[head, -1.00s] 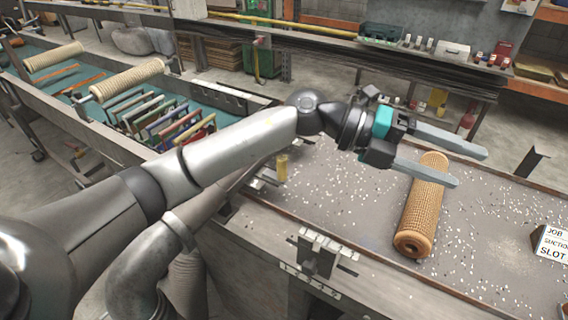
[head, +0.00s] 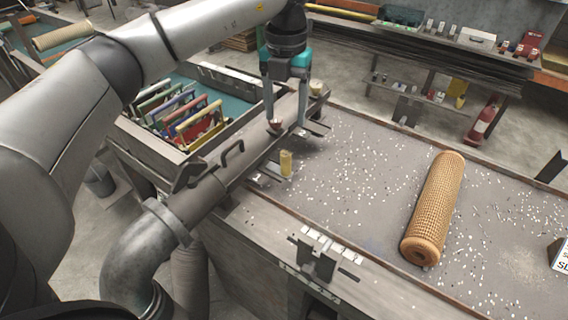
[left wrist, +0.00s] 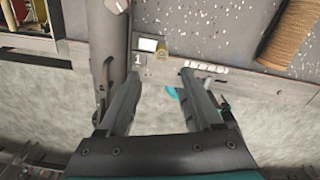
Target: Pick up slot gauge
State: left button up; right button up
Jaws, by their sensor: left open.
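I cannot tell for sure which thing is the slot gauge. A metal fixture with a row of small pale blocks (head: 330,243) sits at the bench's front edge; the row also shows in the left wrist view (left wrist: 207,66). A short yellow cylinder (head: 286,163) stands at the bench's left end, near a small plate marked 1 (left wrist: 138,59). My left gripper (head: 286,127) is open and empty, pointing down above the grey pipe, behind the yellow cylinder in the head view. Its fingers (left wrist: 160,76) show apart with nothing between them. My right gripper is out of view.
A tan mesh tube (head: 433,205) lies on the speckled bench top (head: 350,180). A grey pipe (head: 225,175) with a handle runs along the bench's left end. A rack of coloured frames (head: 185,118) stands left. The bench middle is clear.

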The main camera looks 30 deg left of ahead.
aim_at(286, 152)
pick_arm(q)
notch_tip(286, 152, down, 12)
jog(key=shift+d+r+p, duration=0.1)
jog(key=shift+r+p, duration=0.1)
jog(key=shift+p, duration=0.25)
grip_shut()
dwell(0.5)
